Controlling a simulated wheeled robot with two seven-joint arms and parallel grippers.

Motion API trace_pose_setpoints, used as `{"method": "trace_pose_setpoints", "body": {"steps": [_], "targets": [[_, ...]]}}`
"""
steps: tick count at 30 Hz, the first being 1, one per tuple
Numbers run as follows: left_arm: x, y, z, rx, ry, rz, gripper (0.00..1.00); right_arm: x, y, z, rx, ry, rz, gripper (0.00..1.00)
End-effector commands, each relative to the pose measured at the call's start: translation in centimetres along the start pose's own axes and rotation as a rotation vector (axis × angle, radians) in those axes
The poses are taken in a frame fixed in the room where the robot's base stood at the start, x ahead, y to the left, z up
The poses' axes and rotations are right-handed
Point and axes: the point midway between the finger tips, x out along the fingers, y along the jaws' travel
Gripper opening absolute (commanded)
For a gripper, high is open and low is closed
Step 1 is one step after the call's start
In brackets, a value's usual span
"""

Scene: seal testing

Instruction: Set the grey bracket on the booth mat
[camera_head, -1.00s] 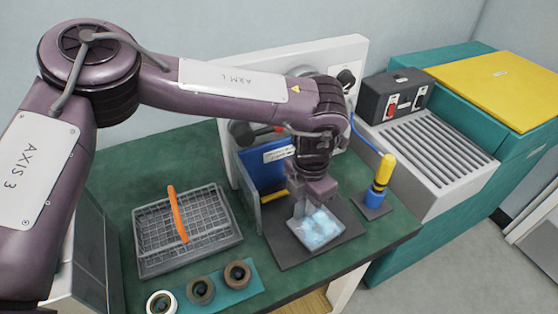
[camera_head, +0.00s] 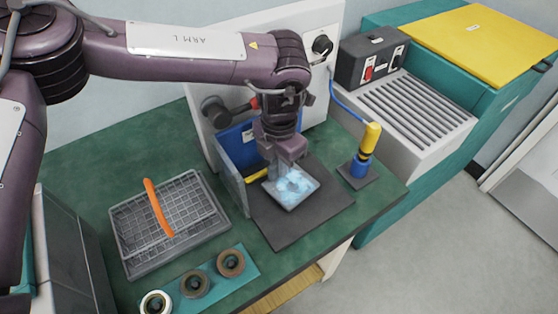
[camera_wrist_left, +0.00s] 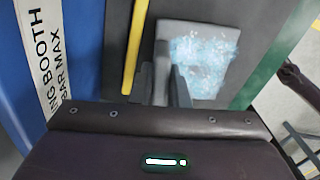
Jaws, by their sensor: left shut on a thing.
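The grey bracket (camera_head: 297,201), a flat pale grey piece with a light-blue glistening patch, is over the dark booth mat (camera_head: 300,227). My left gripper (camera_head: 279,176) points down and is shut on the bracket's edge. In the left wrist view the fingers (camera_wrist_left: 166,85) meet at the left side of the bracket (camera_wrist_left: 182,30), and the blue patch lies to their right. I cannot tell whether the bracket touches the mat. The mat's far part is hidden by my gripper and the bracket. My right gripper is out of view.
A blue-walled booth (camera_head: 236,150) with a yellow bar (camera_head: 257,176) stands close left of my gripper. A yellow-and-blue bottle (camera_head: 367,145) stands right of the mat. A grey basket (camera_head: 205,225) with an orange handle and several tape rolls (camera_head: 230,262) are left. The mat's front is clear.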

Motion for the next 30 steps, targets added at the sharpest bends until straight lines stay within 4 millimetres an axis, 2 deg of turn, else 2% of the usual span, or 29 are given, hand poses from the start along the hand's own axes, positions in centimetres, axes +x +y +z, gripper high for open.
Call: {"method": "trace_pose_setpoints", "body": {"steps": [5, 30], "targets": [[0.2, 0.0, 0.1, -0.001, -0.002, 0.0, 0.0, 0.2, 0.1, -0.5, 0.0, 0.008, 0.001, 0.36], [1.4, 0.0, 0.1, 0.0, -0.002, 0.0, 0.0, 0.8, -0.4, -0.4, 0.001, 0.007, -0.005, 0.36]]}}
